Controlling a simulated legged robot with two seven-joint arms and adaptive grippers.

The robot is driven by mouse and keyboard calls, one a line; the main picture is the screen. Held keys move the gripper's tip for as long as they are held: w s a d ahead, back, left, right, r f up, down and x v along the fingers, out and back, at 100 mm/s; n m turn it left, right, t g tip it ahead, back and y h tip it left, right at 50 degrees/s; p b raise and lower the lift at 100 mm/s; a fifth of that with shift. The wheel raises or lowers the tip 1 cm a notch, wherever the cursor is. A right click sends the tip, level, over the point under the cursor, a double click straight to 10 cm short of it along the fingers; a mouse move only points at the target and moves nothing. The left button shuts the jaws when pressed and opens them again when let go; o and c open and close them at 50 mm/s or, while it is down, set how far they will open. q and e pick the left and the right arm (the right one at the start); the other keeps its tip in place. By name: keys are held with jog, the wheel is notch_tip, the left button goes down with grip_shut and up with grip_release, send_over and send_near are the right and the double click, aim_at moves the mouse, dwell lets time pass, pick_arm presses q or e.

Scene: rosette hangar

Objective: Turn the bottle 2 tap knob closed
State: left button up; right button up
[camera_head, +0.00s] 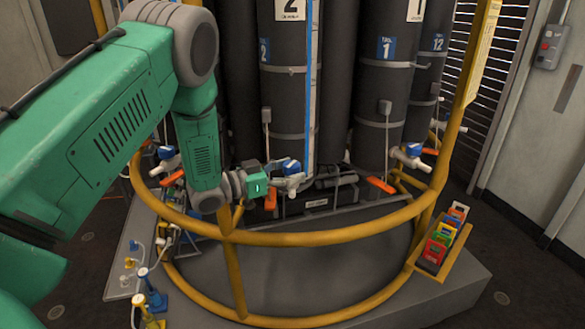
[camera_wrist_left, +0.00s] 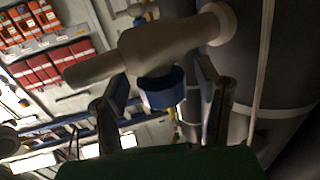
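Bottle 2 (camera_head: 286,95) is a dark cylinder with a blue "2" label, upright behind the yellow rail. Its tap (camera_head: 292,182) is a pale fitting with a blue knob (camera_head: 291,166) on top. My left gripper (camera_head: 276,172) is at this tap. In the left wrist view, the blue knob (camera_wrist_left: 163,88) sits between the two spread fingers of the left gripper (camera_wrist_left: 165,105), with gaps visible on both sides. The grey tap body (camera_wrist_left: 150,50) crosses just beyond the fingers. My right gripper is not in view.
A yellow rail (camera_head: 300,238) curves around the bottles, below my left gripper. Bottle 1 (camera_head: 384,95) stands to the right, its tap (camera_head: 411,160) also blue-knobbed. Orange levers (camera_head: 271,198) hang near the taps. A holder of coloured cards (camera_head: 440,240) is at right.

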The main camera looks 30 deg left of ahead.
pick_arm(q)
jog(key=shift+w+a+r, duration=0.1)
jog(key=shift+a+r, duration=0.05)
jog(key=shift+r, duration=0.1)
jog(key=v, duration=1.2)
jog(key=shift+f, duration=0.25)
